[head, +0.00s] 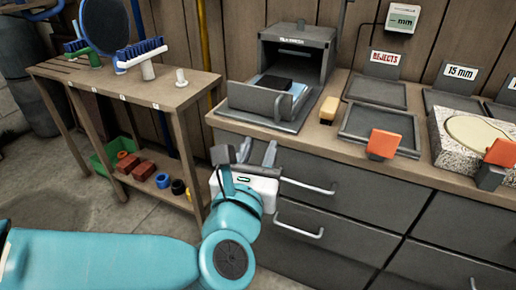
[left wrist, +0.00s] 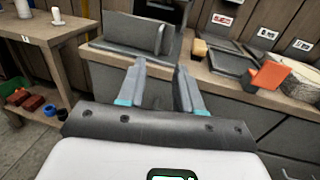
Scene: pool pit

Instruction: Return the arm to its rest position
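My left gripper (head: 257,152) is in front of the grey drawer cabinet, just below the worktop's front edge in the head view. Its two fingers are apart with nothing between them; this also shows in the left wrist view (left wrist: 160,85). My teal left arm comes in from the lower left. The grey box-like device (head: 298,55) stands open on the worktop beyond the gripper, with a dark block (head: 276,83) on its blue inside. My right gripper is in neither view.
The worktop (head: 322,147) holds a yellow-topped block (head: 329,109), trays by a REJECTS sign (head: 387,64), orange pieces (head: 384,142) and a stone slab (head: 450,150). Drawer handles (head: 300,228) jut out below. A wooden bench (head: 150,92) with brushes stands left.

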